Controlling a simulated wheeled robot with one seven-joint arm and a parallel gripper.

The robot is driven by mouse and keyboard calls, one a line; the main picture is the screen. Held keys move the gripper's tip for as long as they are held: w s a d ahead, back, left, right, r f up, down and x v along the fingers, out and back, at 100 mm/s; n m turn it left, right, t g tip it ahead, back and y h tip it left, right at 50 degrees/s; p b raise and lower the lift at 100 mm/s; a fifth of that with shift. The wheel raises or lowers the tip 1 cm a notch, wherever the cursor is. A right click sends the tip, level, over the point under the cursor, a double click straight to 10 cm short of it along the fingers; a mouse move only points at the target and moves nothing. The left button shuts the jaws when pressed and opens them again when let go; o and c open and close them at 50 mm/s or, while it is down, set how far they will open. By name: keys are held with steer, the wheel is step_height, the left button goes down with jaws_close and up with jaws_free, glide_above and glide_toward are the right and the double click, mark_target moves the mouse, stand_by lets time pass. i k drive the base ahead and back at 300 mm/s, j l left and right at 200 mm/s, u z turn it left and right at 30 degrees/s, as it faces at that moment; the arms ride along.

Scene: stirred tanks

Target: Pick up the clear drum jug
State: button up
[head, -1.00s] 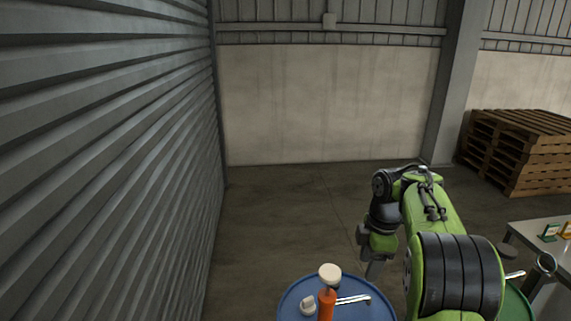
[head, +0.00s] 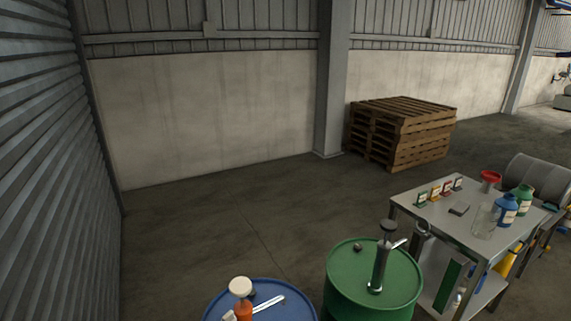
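A clear jug (head: 487,220) stands upright on the grey metal table at the right of the head view. It is see-through, so its outline is faint. A blue jug (head: 507,210) stands just to its right. My gripper and arm are not in the head view now.
A green drum (head: 345,285) with an upright pump and a blue drum (head: 275,312) stand in front. Wooden pallets (head: 402,132) stand behind.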

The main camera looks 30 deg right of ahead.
mark_target(488, 215)
steer(key=z, duration=2.25)
steer(key=i+l+u, duration=0.3)
steer(key=l+u, duration=0.25)
steer(key=l, duration=0.15)
steer(key=i+l+u, duration=0.15)
steer(key=l+u, duration=0.15)
steer(key=l, duration=0.15)
steer(key=l+u, duration=0.25)
steer(key=l, duration=0.2)
steer(key=i+l+u, duration=0.65)
steer(key=l+u, duration=0.2)
steer(key=i+l+u, duration=0.1)
steer(key=l+u, duration=0.2)
steer(key=i+l+u, duration=0.1)
steer(key=l+u, duration=0.15)
steer(key=l, duration=0.25)
